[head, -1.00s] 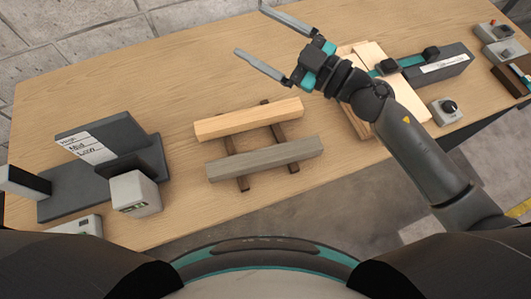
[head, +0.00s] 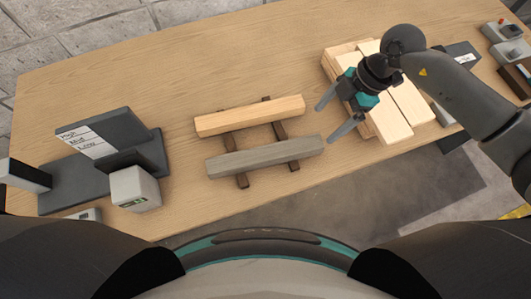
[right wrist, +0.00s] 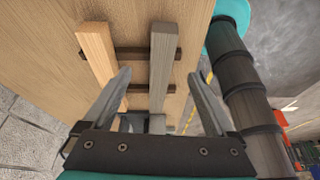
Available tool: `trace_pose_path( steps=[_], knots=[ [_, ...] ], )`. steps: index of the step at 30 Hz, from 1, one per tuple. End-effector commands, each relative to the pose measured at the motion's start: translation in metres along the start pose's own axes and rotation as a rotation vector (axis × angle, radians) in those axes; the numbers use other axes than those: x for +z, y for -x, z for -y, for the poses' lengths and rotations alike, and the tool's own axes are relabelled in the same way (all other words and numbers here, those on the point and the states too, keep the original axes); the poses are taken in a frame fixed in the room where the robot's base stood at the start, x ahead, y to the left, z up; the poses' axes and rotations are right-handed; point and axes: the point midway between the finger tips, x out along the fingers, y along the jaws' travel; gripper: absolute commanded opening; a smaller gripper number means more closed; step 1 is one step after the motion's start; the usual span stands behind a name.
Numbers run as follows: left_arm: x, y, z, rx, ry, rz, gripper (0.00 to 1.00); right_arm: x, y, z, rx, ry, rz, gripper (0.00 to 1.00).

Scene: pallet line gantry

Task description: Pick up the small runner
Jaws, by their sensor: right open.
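Two bars that could be the runner lie side by side across two thin dark strips (head: 280,128) on the table: a pale wood bar (head: 250,116) and a grey bar (head: 265,157). I cannot tell which one is the small runner. My right gripper (head: 326,122) is open and empty, just right of the bars' right ends, fingers pointing at them. In the right wrist view the grey bar (right wrist: 162,65) shows beyond and between the open fingers, and the pale bar (right wrist: 97,55) lies left of it. My left gripper is not in view.
Pale planks (head: 390,110) are stacked at the right, below my right arm. A dark stand with a labelled panel (head: 100,140) and a grey box (head: 135,188) stand at the left. Small control boxes (head: 503,30) sit at the far right. The table behind the bars is clear.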

Motion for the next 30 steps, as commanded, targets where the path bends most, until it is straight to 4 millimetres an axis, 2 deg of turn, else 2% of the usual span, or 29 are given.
trace_pose_path(
  steps=[1, 3, 7, 17, 25, 30],
  knots=[
    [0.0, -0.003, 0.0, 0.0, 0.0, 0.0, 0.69, -0.001, -0.014, 0.001, -0.003, -0.001, -0.005, 0.91],
    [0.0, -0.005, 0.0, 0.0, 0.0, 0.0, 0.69, -0.001, -0.03, 0.001, -0.002, 0.0, -0.005, 0.91],
    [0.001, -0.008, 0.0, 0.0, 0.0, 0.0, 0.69, -0.002, -0.052, 0.0, 0.0, 0.0, -0.005, 0.91],
    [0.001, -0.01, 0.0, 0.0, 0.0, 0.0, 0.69, -0.003, -0.073, 0.002, 0.0, 0.002, -0.005, 0.91],
    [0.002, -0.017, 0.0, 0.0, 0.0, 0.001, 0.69, -0.007, -0.112, 0.005, 0.001, 0.001, -0.005, 0.91],
    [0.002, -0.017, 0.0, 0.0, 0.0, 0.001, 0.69, -0.007, -0.118, 0.005, 0.002, 0.002, -0.003, 0.91]
  ],
)
